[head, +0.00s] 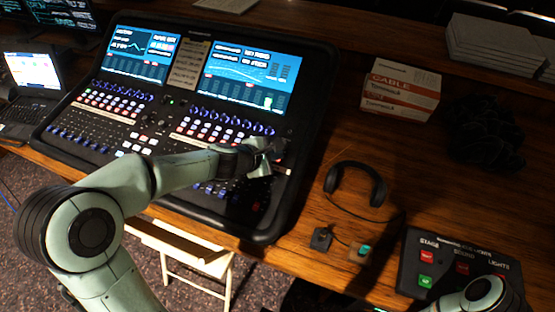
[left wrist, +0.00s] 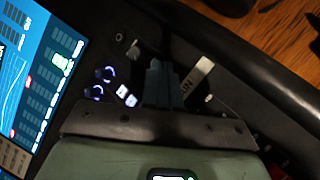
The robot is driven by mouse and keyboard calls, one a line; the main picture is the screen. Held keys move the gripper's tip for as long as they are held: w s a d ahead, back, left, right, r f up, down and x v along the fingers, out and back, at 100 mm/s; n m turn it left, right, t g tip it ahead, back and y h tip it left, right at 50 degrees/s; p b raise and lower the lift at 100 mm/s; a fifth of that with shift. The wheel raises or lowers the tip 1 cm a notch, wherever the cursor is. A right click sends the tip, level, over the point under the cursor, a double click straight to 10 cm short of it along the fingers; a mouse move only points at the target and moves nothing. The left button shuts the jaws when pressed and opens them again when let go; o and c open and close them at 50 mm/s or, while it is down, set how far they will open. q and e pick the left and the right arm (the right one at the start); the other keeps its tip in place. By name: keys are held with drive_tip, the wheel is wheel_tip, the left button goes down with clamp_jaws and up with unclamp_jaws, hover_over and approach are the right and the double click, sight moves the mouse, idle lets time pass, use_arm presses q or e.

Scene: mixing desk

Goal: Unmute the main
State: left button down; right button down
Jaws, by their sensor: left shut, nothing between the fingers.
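The mixing desk (head: 314,100) is a wide black console with two lit screens and rows of knobs, buttons and faders. My left gripper (head: 280,150) is over its right end; its fingers also show in the left wrist view (left wrist: 162,84), shut and empty, pointing at the panel. Right beside the fingers lies a pale label strip (left wrist: 198,78) with dark lettering I cannot read fully. Left of the fingers are small lit buttons (left wrist: 126,96) and blue-ringed knobs (left wrist: 104,74). I cannot tell which control is the main mute, or whether the fingertips touch the panel. My right gripper is out of view.
Headphones (head: 358,178) lie right of the desk, with a cable box (head: 400,90) behind. A stage-lights box (head: 410,262) with red and green buttons is at lower right, near my right arm. A laptop (head: 32,72) stands at left.

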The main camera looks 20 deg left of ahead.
sight(274, 165)
use_arm(q)
drive_tip(key=shift+f+b, duration=0.3)
drive_tip(key=shift+f, duration=0.05)
use_arm(e)
drive_tip(key=shift+s+f, duration=0.1)
drive_tip(key=shift+f, duration=0.25)
idle(0.6)
use_arm(q)
drive_tip(key=shift+r+p, duration=0.65)
drive_tip(key=shift+r, duration=0.1)
use_arm(e)
drive_tip(key=shift+w+r, duration=0.3)
drive_tip(key=shift+r, duration=0.4)
